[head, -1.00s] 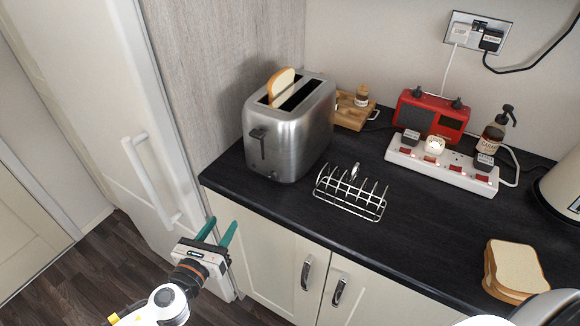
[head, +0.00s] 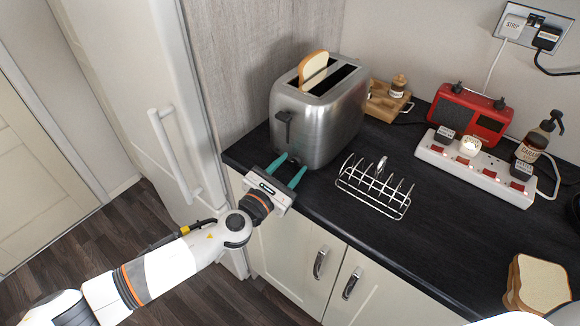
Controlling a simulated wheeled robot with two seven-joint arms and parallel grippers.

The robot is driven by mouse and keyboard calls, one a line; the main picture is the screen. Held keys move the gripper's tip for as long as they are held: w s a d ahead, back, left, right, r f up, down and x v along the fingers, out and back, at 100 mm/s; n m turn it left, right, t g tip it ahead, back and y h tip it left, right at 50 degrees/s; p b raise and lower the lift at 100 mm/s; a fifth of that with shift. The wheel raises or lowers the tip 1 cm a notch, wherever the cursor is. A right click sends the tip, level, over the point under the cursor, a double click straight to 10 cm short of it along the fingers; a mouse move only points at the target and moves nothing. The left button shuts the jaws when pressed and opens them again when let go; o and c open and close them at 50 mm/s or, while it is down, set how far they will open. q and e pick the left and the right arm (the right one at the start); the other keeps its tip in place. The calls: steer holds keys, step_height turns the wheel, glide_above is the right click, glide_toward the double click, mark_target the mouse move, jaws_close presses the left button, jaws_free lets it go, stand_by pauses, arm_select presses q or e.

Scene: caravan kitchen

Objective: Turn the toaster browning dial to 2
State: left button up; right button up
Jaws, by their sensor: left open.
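The brushed-steel toaster (head: 322,125) stands at the back left of the black worktop, with one slice of bread (head: 312,70) sticking up from a slot. Its dark lever (head: 285,122) shows on the narrow front face. My left gripper (head: 290,168) is open and empty, with teal fingers pointing at the lower part of that face, close to it. The browning dial is mostly hidden behind the fingers, and its setting cannot be read. I cannot tell whether the fingers touch it. My right gripper is not in view.
A wire toast rack (head: 374,187) stands just right of the toaster. Behind are a wooden tray (head: 386,102), a red radio (head: 468,112) and a white power strip (head: 475,166). Bread slices (head: 540,284) lie at the lower right. A tall white fridge door (head: 135,80) stands on the left.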

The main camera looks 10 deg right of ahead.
arm_select(q)
steer(key=shift+w+d, duration=0.15)
steer(key=shift+d, duration=0.1)
steer(key=c, duration=0.9)
jaws_close()
steer(key=shift+n, duration=0.3)
steer(key=n+p, duration=0.1)
steer(key=n, duration=0.2)
steer(key=shift+r+n+p, duration=0.1)
steer(key=shift+n+p, duration=0.25)
steer(key=shift+n, duration=0.05)
steer(key=shift+n+g+p, duration=0.3)
steer(key=shift+n+p, duration=0.1)
steer(key=shift+n, duration=0.7)
steer(key=shift+a, duration=0.1)
